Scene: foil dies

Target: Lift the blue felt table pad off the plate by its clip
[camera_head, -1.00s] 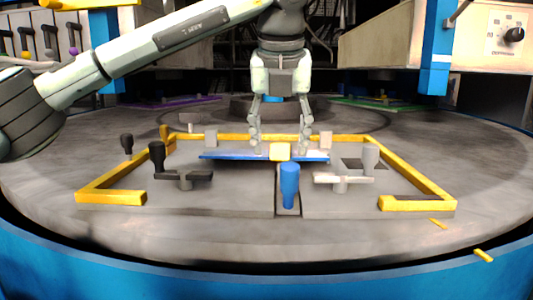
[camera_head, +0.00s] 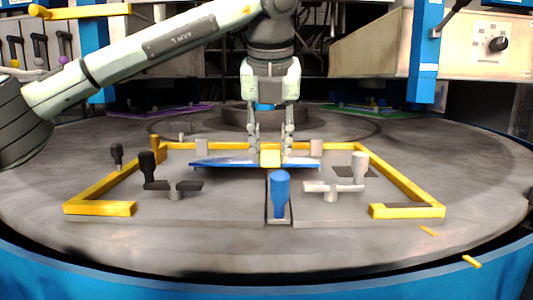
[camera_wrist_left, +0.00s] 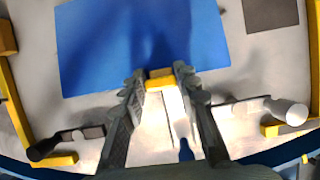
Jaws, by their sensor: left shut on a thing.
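The blue felt table pad (camera_head: 222,163) lies at the middle of the grey plate (camera_head: 225,205); it fills the upper middle of the left wrist view (camera_wrist_left: 140,45). Its yellow clip (camera_head: 270,156) is at the pad's near edge and also shows in the left wrist view (camera_wrist_left: 160,78). My left gripper (camera_head: 270,152) comes down from above with one finger on each side of the clip, shut on it. I cannot tell whether the pad touches the plate or is slightly raised. My right gripper is not in view.
A yellow frame (camera_head: 100,208) edges the plate, open at the front middle. A blue handle (camera_head: 280,192) stands in front of the clip. A black-handled clamp (camera_head: 148,165) stands left and a pale-handled clamp (camera_head: 358,166) right. Small yellow strips (camera_head: 471,261) lie at the front right.

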